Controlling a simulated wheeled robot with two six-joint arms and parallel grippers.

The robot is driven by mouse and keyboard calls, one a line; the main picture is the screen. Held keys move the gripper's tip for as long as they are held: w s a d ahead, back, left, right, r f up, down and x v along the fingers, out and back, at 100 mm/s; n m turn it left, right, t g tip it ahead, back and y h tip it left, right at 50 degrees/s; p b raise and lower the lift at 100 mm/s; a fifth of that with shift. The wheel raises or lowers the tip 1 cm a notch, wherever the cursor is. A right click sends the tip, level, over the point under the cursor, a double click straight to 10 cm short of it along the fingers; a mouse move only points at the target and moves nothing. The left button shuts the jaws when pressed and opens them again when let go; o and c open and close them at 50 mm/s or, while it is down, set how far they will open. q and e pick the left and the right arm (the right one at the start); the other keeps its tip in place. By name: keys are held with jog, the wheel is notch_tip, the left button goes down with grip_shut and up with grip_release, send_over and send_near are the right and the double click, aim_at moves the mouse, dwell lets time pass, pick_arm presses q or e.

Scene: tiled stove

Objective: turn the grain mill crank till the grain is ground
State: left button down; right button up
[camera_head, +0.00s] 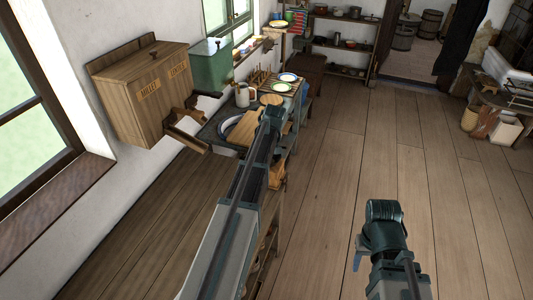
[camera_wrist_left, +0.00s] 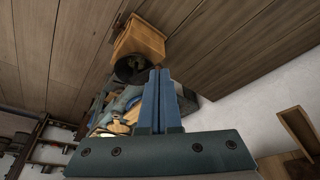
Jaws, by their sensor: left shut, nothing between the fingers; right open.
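A green box-like body (camera_head: 210,66) with a knob on its lid hangs by the window in the head view. It may be the grain mill, but I cannot make out a crank or any grain. My left arm reaches forward over the worktop, and its gripper (camera_head: 275,113) is small at the far end in the head view. In the left wrist view the left gripper's blue fingers (camera_wrist_left: 160,98) are shut together with nothing between them. My right gripper (camera_head: 359,256) is low over the floor at the lower right, open and apart from everything; its fingers are mostly hidden.
Plates, a mug (camera_head: 243,96) and boards crowd the worktop. A wooden box (camera_wrist_left: 140,42) shows in the left wrist view.

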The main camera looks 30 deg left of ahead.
pick_arm(q)
jog(key=w+a+f+b, duration=0.3)
jog(key=a+f+b, duration=0.1)
jog(key=f, duration=0.1)
jog(key=shift+w+a+f, duration=0.15)
jog(key=shift+w+f, duration=0.1)
jog(key=shift+w, duration=0.1)
jog(key=shift+a+m, duration=0.35)
jog(key=shift+m, duration=0.15)
dwell(0.6)
jog(key=a+m, duration=0.1)
jog(key=w+a+m+h, duration=0.1)
jog(key=m, duration=0.1)
jog(key=w+a+m+t, duration=0.1)
jog(key=a+m, duration=0.1)
jog(key=shift+h, duration=0.4)
jog(key=shift+a, duration=0.1)
jog(key=shift+r, duration=0.1)
dwell(0.6)
